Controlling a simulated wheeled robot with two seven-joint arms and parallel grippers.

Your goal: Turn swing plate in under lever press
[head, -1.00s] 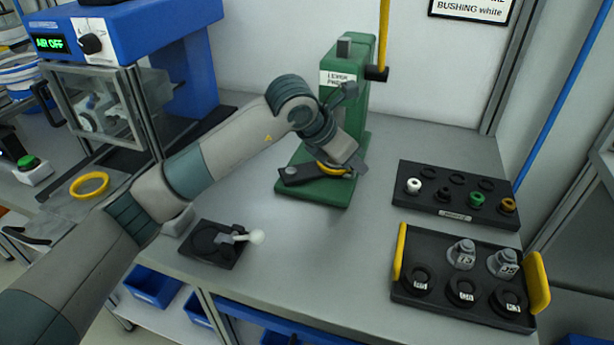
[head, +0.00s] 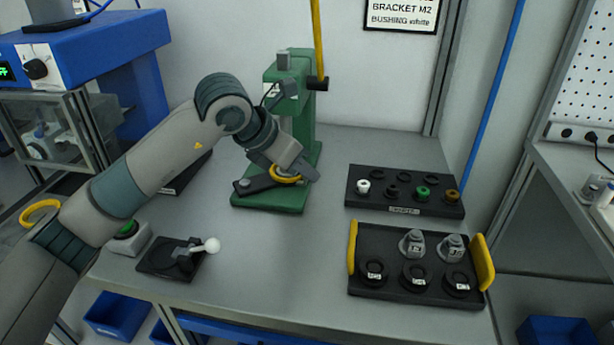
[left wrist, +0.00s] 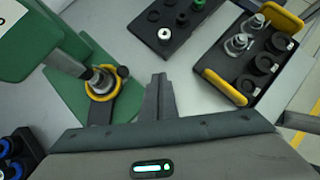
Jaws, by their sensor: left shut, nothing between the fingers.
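The green lever press (head: 290,115) stands at the back of the bench, with its yellow lever rising out of the top of the head view. The dark swing plate (head: 258,184) lies on the press's green base, its yellow ring (head: 285,179) at one end. In the left wrist view the ring (left wrist: 90,92) appears under or close to the press ram (left wrist: 101,79); the exact alignment is unclear. My left gripper (left wrist: 161,84) is shut and empty beside the ring, with a visible gap. The left gripper (head: 306,172) partly hides the plate in the head view. My right gripper is out of view.
A black bushing tray (head: 405,207) and a black tray with yellow handles (head: 410,287) stand to the right. A black fixture with a white-knobbed handle (head: 170,258) and a green button box (head: 128,240) are at front left. The bench middle is clear.

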